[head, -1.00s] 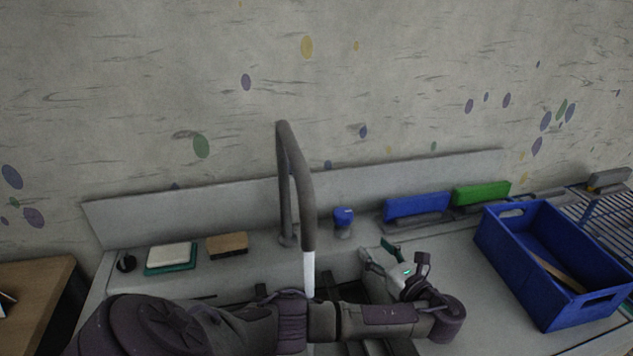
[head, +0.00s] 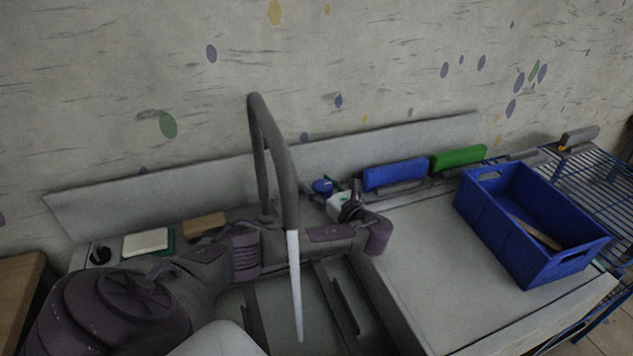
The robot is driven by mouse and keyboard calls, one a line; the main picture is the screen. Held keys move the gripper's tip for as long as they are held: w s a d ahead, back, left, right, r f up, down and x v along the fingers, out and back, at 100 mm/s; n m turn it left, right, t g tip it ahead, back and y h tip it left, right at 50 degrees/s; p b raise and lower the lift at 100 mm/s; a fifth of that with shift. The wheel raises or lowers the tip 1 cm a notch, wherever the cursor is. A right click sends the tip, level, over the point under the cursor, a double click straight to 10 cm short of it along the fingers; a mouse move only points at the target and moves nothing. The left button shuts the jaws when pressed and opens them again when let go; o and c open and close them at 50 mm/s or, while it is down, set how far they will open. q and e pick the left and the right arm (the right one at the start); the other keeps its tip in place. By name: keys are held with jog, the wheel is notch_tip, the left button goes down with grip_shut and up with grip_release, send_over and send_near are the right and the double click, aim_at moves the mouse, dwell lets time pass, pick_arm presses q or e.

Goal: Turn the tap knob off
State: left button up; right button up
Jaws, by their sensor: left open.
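The blue tap knob (head: 322,186) sits at the back of the sink counter, to the right of the grey tap (head: 268,140). A whitish stream of water (head: 294,285) runs from the spout down into the sink basin (head: 285,325). My left gripper (head: 324,193) is open, with its fingertips at the knob. I cannot tell whether they touch it. The gripper body hides the knob's lower part. My left arm crosses behind the water stream and over the back of the basin. My right gripper is not in view.
A blue crate (head: 487,232) holding a wooden piece stands on the right of the counter. Blue (head: 395,174) and green (head: 459,158) blocks stand along the back. A white sponge-like block (head: 146,241) and a brown block (head: 204,226) lie at the left. The counter before the crate is clear.

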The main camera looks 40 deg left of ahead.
pick_arm(q)
jog(key=shift+x, duration=0.75)
jog(key=c, duration=0.9)
jog(key=shift+f, duration=0.1)
jog(key=shift+f, duration=0.15)
jog(key=shift+c, duration=0.7)
